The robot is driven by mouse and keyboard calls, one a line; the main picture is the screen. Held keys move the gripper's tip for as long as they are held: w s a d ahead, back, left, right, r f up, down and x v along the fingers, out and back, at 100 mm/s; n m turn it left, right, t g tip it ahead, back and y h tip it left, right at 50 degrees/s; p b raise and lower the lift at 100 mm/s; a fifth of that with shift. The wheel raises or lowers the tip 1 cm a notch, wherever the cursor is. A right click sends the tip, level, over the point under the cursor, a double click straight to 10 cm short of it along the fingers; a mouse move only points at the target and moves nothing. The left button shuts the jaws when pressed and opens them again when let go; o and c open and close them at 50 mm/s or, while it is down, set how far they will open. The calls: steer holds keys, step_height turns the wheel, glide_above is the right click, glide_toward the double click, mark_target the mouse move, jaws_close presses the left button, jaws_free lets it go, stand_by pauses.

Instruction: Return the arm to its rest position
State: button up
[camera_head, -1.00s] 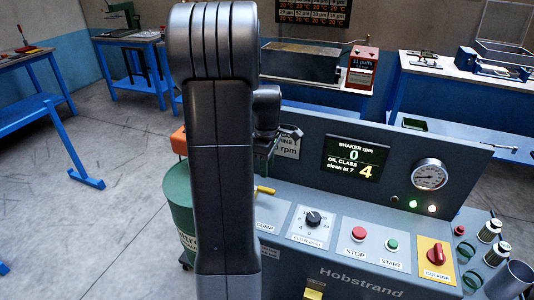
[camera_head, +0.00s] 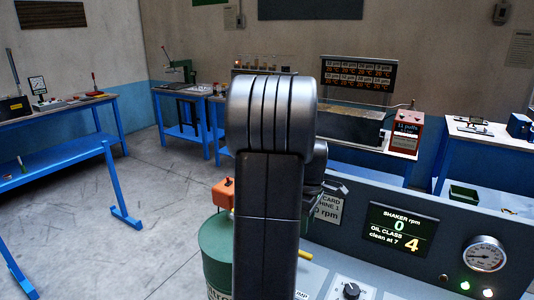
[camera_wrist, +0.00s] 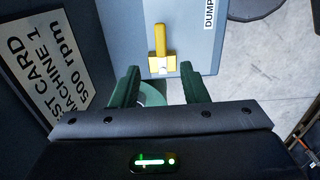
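My arm (camera_head: 268,190) stands upright and folded in the middle of the head view, in front of the machine. It hides most of my gripper (camera_head: 328,188), which shows only in part at its right. In the wrist view my gripper (camera_wrist: 161,76) has its two green fingers spread apart with nothing held between them. Beyond the fingertips is the yellow dump lever (camera_wrist: 160,45) on the grey panel. The fingers look apart from it. The lever's yellow end (camera_head: 306,254) also shows beside my arm in the head view.
The machine's display (camera_head: 401,231) reads shaker rpm 0 and oil class 4, beside a round gauge (camera_head: 485,254). A green drum (camera_head: 217,254) stands at the left of my arm. Blue benches line the walls. The floor (camera_head: 165,190) at left is clear.

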step_height(320, 180, down, 11)
steer(key=shift+f+p, duration=0.2)
steer(key=shift+p, duration=0.25)
steer(key=shift+s+a+m, duration=0.15)
steer(key=shift+s+m, duration=0.1)
steer(key=shift+m, duration=0.25)
steer(key=shift+w, duration=0.1)
steer(key=shift+w+n, duration=0.1)
steer(key=shift+n, duration=0.2)
steer(key=shift+w+d+r, duration=0.1)
steer(key=shift+d+r, duration=0.1)
step_height(320, 180, up, 13)
steer(key=b, duration=0.1)
step_height(320, 180, down, 14)
steer(key=shift+a+r+p, duration=0.1)
steer(key=shift+r+p, duration=0.15)
steer(key=shift+p, duration=0.3)
steer(key=shift+s+a+m, duration=0.25)
steer(key=shift+s+m, duration=0.15)
steer(key=shift+m, duration=0.3)
